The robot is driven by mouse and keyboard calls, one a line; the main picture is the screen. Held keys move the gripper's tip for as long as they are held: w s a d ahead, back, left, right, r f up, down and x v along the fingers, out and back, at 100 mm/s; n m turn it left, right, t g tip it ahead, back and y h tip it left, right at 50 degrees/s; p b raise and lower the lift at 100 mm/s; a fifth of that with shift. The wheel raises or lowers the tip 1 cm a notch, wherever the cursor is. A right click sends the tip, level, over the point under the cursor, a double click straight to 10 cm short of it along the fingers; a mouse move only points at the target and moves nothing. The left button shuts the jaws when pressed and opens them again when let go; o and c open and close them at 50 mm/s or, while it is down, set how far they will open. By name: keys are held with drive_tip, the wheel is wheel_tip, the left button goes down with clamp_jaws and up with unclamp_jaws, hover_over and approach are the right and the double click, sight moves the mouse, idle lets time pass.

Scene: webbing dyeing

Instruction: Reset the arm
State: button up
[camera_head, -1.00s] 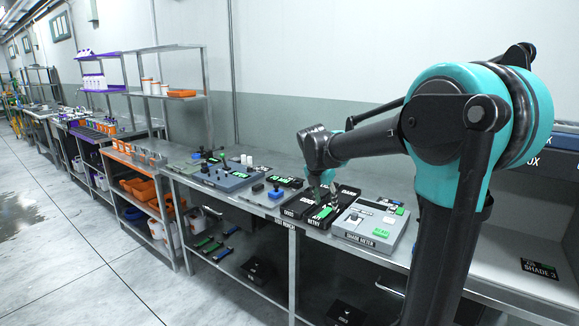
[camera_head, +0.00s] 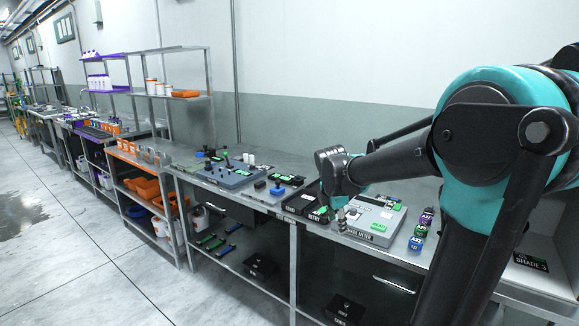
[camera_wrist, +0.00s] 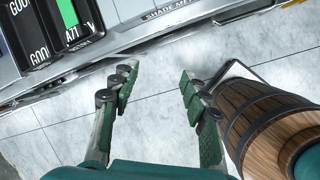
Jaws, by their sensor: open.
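My gripper (camera_head: 341,222) hangs at the front edge of the bench, beside the grey shade meter (camera_head: 384,227) and right of the black labelled trays (camera_head: 304,201). In the wrist view my gripper (camera_wrist: 158,82) is open, with nothing between its green-padded fingers. Below the fingers is pale tiled floor. My teal and black arm covers the right part of the head view.
A wooden barrel (camera_wrist: 262,115) is close to the right finger in the wrist view. A grey control box (camera_head: 231,174) stands farther left. The floor at left (camera_head: 95,235) is clear.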

drive_tip(key=s+d+f+m+y, duration=0.1)
drive_tip(key=s+d+f+m, duration=0.1)
drive_tip(key=s+f+m, duration=0.5)
drive_tip(key=s+d+f+m+y, duration=0.1)
drive_tip(key=s+f+m, duration=0.6)
drive_tip(key=s+m, duration=0.7)
drive_tip(key=shift+d+m, duration=0.55)
drive_tip(key=shift+m, duration=0.05)
drive_tip(key=shift+f, duration=0.1)
